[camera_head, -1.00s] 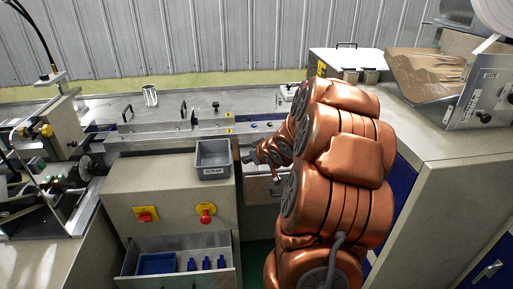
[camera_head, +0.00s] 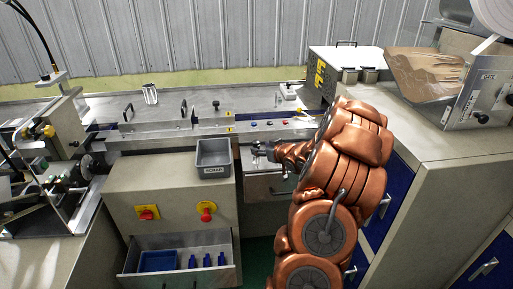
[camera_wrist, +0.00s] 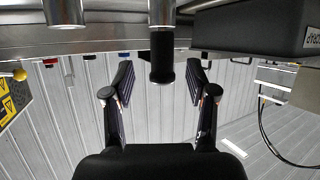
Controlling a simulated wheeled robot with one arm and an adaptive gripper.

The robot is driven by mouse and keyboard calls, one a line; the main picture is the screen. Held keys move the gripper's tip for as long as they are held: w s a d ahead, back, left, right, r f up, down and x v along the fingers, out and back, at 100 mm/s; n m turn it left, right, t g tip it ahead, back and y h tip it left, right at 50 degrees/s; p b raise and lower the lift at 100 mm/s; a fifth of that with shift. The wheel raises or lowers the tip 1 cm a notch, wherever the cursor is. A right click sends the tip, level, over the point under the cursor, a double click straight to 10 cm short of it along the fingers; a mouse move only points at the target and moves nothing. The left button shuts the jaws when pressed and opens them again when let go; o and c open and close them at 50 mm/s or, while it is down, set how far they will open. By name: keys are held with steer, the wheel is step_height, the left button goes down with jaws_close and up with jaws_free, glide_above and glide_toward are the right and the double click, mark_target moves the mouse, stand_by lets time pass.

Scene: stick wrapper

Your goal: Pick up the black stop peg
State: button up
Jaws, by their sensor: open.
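The black stop peg (camera_wrist: 162,58) shows in the wrist view as a dark ribbed cylinder on the end of a metal shaft. It lies centrally, just ahead of and between my gripper's two spread fingers (camera_wrist: 161,82), with a gap on each side. The fingers are open and nothing is held. In the head view my gripper (camera_head: 259,150) is small, just right of the grey scrap bin and in front of the machine's rail. The peg cannot be made out clearly there.
The grey scrap bin (camera_head: 213,158) stands close to the left of my gripper; its dark side also shows in the wrist view (camera_wrist: 255,25). A second metal cylinder (camera_wrist: 63,12) sits left of the peg. Below is an open drawer with blue pieces (camera_head: 206,262).

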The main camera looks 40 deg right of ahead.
mark_target(258, 147)
steer(key=shift+p+x, duration=0.7)
steer(key=shift+x, duration=1.5)
steer(key=shift+a, duration=0.15)
jaws_close()
